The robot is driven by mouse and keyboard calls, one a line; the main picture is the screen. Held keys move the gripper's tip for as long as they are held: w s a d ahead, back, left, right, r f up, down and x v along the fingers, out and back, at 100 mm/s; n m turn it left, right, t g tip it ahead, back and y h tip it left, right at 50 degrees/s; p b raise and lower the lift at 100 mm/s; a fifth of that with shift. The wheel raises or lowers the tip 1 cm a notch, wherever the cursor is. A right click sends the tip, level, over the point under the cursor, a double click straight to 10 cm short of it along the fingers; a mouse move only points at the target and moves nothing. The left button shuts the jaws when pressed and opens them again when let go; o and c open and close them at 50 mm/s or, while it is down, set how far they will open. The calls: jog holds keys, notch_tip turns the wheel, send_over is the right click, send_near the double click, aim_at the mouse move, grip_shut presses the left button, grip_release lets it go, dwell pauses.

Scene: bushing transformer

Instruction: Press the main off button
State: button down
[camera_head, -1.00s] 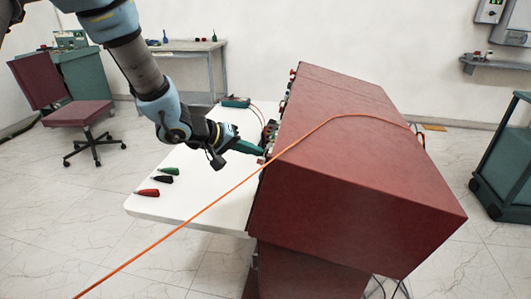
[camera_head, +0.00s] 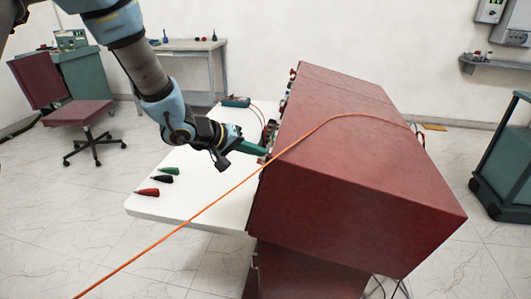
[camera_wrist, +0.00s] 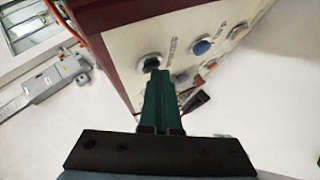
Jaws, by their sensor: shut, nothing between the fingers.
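The red cabinet (camera_head: 350,165) has a pale control panel (camera_wrist: 135,42), seen at an angle in the wrist view. On the panel, a round button with a metal ring (camera_wrist: 143,61) lies at my fingertips, which cover most of it. A blue round button (camera_wrist: 202,47) sits to its right. The labels beside them are too blurred to read, so I cannot tell which is the main off button. My gripper (camera_head: 264,151) is shut and empty, with green fingers. In the wrist view its tips (camera_wrist: 153,68) overlap the ringed button; whether they touch it is unclear.
A white table (camera_head: 200,200) stands before the panel, with several coloured clips (camera_head: 148,192) at its left. A teal meter (camera_head: 236,101) with leads lies at the back. An orange cable (camera_head: 190,222) runs over the cabinet. Floor to the left is open.

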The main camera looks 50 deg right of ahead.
jog(key=shift+w+a+r+p, duration=0.2)
jog(key=shift+w+a+p, duration=0.3)
jog(key=shift+w+p, duration=0.35)
jog(key=shift+s, duration=0.15)
jog(key=shift+w+a+r+p, duration=0.2)
jog(key=shift+w+a+p, duration=0.25)
jog(key=shift+w+p, duration=0.3)
jog(key=shift+w+a+r+p, duration=0.15)
jog(key=shift+w+a+p, duration=0.35)
jog(key=shift+p, duration=0.4)
jog(key=shift+w+a+r+p, duration=0.2)
jog(key=shift+w+a+p, duration=0.15)
jog(key=shift+w+p, duration=0.45)
